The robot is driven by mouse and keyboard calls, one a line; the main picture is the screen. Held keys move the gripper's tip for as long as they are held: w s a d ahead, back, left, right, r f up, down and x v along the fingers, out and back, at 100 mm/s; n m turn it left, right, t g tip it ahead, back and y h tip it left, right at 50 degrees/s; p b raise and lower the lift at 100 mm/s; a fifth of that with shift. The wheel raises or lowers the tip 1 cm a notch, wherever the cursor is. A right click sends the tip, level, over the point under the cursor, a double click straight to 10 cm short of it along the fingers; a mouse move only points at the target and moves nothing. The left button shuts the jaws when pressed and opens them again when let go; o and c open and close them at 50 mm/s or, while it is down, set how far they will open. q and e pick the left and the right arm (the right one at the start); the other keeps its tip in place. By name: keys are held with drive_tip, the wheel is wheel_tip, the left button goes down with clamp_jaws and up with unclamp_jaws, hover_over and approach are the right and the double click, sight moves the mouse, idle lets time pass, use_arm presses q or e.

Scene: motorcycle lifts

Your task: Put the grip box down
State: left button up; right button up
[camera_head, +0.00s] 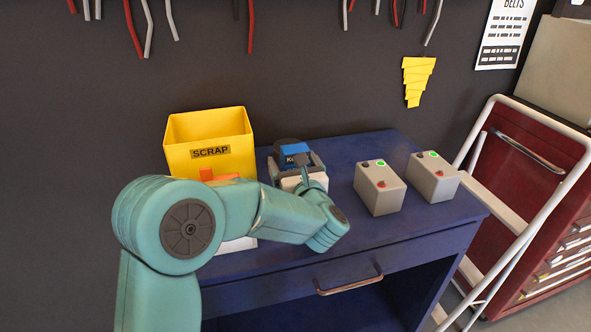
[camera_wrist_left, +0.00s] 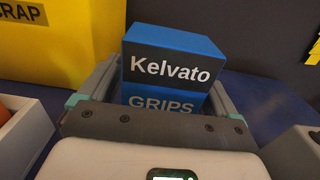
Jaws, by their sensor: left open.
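In the head view the grip box (camera_head: 292,149) is at the back of the blue workbench (camera_head: 385,236), right of the yellow scrap bin, partly hidden by my gripper. My left gripper (camera_head: 300,168) is open, with one finger on each side of the box; in the left wrist view its fingers (camera_wrist_left: 163,88) flank the box closely. I cannot tell whether they touch it. The box's underside is hidden. My right gripper is not in view.
A yellow scrap bin (camera_head: 210,130) stands left of the box. A white tray (camera_wrist_left: 22,135) with something orange is in front of the bin. Two grey button boxes (camera_head: 380,192) (camera_head: 433,181) stand to the right. A white step ladder (camera_head: 515,215) leans beyond the bench's right end.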

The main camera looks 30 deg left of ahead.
use_arm(q)
drive_tip(key=shift+s, duration=0.1)
drive_tip(key=shift+r, duration=0.1)
drive_tip(key=c, duration=1.2)
